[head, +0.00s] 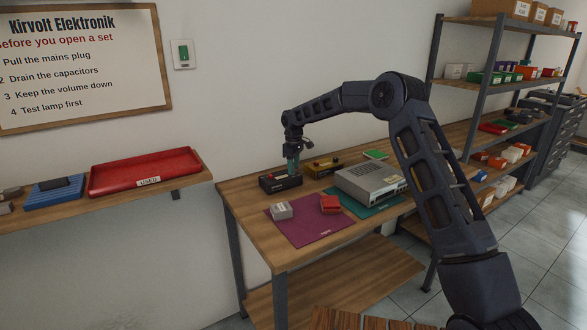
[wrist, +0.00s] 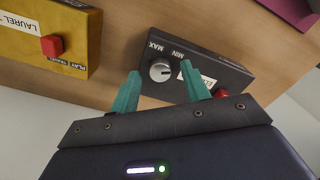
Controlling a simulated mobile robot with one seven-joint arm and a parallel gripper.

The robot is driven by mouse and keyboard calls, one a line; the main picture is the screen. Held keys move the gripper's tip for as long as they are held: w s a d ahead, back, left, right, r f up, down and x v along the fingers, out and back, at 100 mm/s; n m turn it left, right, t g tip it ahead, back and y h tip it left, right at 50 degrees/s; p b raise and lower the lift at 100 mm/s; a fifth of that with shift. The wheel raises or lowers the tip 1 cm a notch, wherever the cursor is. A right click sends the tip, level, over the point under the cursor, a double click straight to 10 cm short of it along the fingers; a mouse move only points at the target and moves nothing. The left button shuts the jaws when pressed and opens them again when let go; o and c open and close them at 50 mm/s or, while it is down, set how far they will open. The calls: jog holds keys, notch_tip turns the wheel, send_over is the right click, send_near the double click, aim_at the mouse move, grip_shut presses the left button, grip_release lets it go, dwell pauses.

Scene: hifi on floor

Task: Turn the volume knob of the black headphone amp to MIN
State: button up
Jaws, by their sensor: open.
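The black headphone amp (head: 279,184) sits on the workbench near the wall; the wrist view shows its dark top (wrist: 215,66). Its silver round volume knob (wrist: 160,70) lies between MAX and MIN labels; I cannot tell exactly where it points. A white label and a red button (wrist: 222,93) are also on the amp, partly hidden by a finger. My gripper (head: 293,172) points down over the amp. In the wrist view its teal fingers (wrist: 160,69) are open, one on either side of the knob; I cannot tell whether they touch it.
A yellow box with a red button (wrist: 52,46) stands beside the amp, also in the head view (head: 322,167). A grey device (head: 370,183) is to the right. A purple mat (head: 305,232) holds a white and a red item in front. The red tray (head: 145,172) is on a shelf at left.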

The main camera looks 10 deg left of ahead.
notch_tip(320, 180, up, 10)
dwell(0.5)
jog(key=shift+r, duration=0.1)
